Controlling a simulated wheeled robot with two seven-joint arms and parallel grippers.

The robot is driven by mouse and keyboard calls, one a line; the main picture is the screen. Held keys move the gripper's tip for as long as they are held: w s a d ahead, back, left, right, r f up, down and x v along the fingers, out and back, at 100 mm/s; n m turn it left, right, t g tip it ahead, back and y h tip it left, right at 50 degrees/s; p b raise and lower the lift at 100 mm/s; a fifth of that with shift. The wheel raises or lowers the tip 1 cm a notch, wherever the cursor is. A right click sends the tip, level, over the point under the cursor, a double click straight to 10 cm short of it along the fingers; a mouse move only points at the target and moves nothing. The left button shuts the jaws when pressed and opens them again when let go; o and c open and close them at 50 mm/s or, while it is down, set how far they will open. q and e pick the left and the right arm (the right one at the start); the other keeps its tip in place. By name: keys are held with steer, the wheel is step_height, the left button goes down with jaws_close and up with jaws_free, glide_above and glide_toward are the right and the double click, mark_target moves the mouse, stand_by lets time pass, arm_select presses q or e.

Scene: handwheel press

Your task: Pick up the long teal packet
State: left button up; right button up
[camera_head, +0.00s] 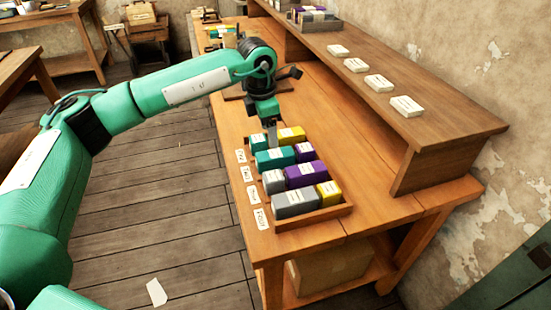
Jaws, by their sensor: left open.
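The long teal packet (275,160) lies in the second row from the back of a wooden tray (316,220), with a short purple packet at its right end. My left gripper (272,137) points down just behind and above the long teal packet, between a short teal packet (258,143) and a yellow packet (291,134). Its jaws are open, though the gap between the fingers hardly shows from here. I cannot tell whether the fingers touch any packet. My right gripper is not in view.
Purple (306,175), grey (296,203) and yellow packets fill the nearer rows. White label cards (261,218) lie along the tray's left side. A raised wooden shelf (440,122) with white cards runs along the right. The bench top right of the tray is clear.

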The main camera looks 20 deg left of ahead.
mark_target(275, 153)
arm_select(q)
steer(key=f, duration=0.3)
steer(key=shift+w+d+f, duration=0.15)
steer(key=shift+d, duration=0.1)
steer(key=f, duration=0.3)
steer(key=w+f+p, duration=0.1)
steer(key=shift+d+f, duration=0.3)
steer(key=shift+d, duration=0.05)
steer(key=c, duration=1.1)
steer(key=shift+c, duration=0.3)
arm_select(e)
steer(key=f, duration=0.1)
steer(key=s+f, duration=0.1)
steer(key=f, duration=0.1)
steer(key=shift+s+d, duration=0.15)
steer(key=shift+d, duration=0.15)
arm_select(q)
steer(key=shift+r, duration=0.15)
